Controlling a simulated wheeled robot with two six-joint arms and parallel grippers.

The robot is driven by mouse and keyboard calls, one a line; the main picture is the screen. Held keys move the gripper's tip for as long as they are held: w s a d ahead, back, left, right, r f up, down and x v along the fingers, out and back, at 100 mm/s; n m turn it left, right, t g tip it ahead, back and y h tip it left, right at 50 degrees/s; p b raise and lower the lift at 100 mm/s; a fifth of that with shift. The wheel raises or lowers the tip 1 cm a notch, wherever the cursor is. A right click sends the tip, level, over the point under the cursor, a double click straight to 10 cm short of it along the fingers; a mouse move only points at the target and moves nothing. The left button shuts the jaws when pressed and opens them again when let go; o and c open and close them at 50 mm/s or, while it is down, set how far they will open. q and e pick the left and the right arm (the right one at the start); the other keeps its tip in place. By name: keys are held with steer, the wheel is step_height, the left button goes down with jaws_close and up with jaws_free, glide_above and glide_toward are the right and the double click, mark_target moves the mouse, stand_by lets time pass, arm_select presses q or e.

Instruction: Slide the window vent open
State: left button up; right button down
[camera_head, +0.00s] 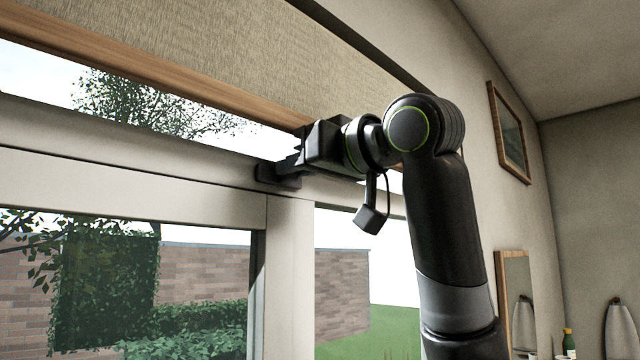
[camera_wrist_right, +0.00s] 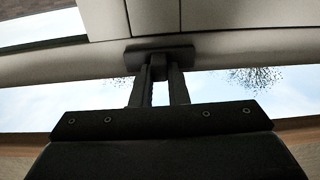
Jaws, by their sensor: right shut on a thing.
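The window (camera_head: 130,185) has a pale frame with a horizontal rail. A small dark vent slider (camera_head: 272,176) sits on this rail above the upright post. My right gripper (camera_head: 290,163) reaches it from the right. In the right wrist view the slider's dark plate (camera_wrist_right: 135,59) lies against the pale rail, and my two fingers (camera_wrist_right: 158,80) are shut on its short tab. The tab is partly hidden between the fingertips. I cannot tell from the pictures how far the vent is open. My left gripper is not in view.
A woven blind (camera_head: 220,50) with a wooden bottom bar (camera_head: 150,82) hangs just above my right gripper. A framed picture (camera_head: 510,135) and a mirror (camera_head: 517,300) are on the wall to the right. The rail left of the slider looks clear.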

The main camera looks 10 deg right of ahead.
steer(key=shift+s+a, duration=0.15)
steer(key=shift+a, duration=0.15)
steer(key=c, duration=1.8)
jaws_free()
steer(key=shift+s+a, duration=0.1)
steer(key=o, duration=0.4)
steer(key=shift+s+a, duration=0.1)
steer(key=shift+a, duration=0.1)
steer(key=shift+d, duration=0.15)
steer(key=b+v, duration=0.8)
steer(key=v, duration=0.9)
steer(key=shift+s, duration=0.25)
